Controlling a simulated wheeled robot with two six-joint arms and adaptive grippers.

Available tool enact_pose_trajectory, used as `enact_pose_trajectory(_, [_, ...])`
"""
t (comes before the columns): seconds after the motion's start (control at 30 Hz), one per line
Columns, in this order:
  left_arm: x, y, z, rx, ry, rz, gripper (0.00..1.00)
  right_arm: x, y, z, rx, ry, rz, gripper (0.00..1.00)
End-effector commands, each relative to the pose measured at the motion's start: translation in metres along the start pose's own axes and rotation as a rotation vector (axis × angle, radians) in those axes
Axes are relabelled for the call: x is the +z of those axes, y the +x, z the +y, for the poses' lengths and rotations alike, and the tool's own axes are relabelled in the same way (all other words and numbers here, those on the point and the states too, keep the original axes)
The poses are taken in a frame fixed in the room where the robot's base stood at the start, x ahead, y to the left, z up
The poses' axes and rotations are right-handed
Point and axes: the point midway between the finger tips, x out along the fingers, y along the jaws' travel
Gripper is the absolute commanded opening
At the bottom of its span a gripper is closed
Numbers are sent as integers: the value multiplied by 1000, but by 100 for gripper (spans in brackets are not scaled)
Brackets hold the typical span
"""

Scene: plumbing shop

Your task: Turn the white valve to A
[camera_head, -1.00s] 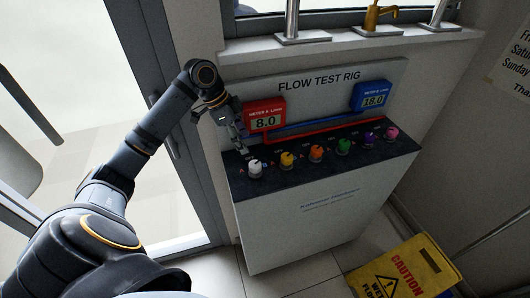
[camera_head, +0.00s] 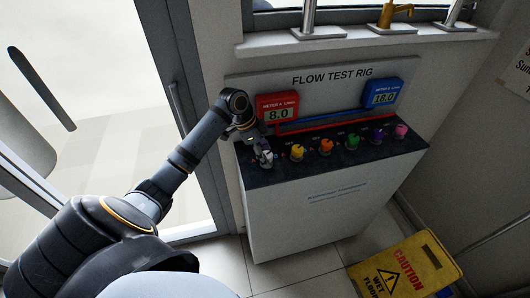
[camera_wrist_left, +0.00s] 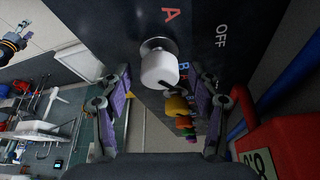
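The white valve (camera_head: 267,158) is the leftmost knob on the dark top of the flow test rig (camera_head: 335,207). In the left wrist view the white valve (camera_wrist_left: 160,69) sits on a metal collar, with a dark mark on its lower right side. A red letter A (camera_wrist_left: 170,15) and the word OFF (camera_wrist_left: 221,36) are printed on the panel near it. My left gripper (camera_head: 262,149) is right at the white valve in the head view. In the left wrist view its fingers (camera_wrist_left: 160,80) are open, one each side of the knob, with gaps visible.
A yellow valve (camera_head: 297,151) is the white one's neighbour, with several other coloured valves in line beyond. The red meter (camera_head: 277,107) behind reads 8.0 and the blue meter (camera_head: 382,93) reads 18.0. A yellow caution sign (camera_head: 408,270) stands on the floor at right.

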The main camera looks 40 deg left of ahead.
Motion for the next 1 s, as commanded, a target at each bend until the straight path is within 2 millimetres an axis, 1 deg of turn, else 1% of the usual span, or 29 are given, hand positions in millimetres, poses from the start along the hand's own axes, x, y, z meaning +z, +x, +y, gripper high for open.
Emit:
enact_pose_trajectory(0.03, [0,0,0,0,0,0,55,3,0,0,0,0,-5,62])
enact_pose_trajectory(0.17, [0,0,0,0,0,0,37,2,0,0,0,0,-3,62])
enact_pose_trajectory(0.3, [0,0,0,0,0,0,18,-3,0,0,0,0,6,62])
enact_pose_trajectory(0.4, [0,0,0,0,0,0,7,-8,0,0,0,1,13,62])
enact_pose_trajectory(0.57, [0,-1,0,-2,-9,0,7,-10,-3,0,0,1,16,62])
enact_pose_trajectory(0.67, [-1,-2,1,-11,-30,0,7,-10,-8,1,0,1,16,62])
enact_pose_trajectory(0.87, [-2,-5,2,-49,-127,0,7,-12,-29,2,0,1,14,62])
enact_pose_trajectory(1.0, [-3,-7,3,-91,-234,0,7,-13,-50,4,0,1,13,62])
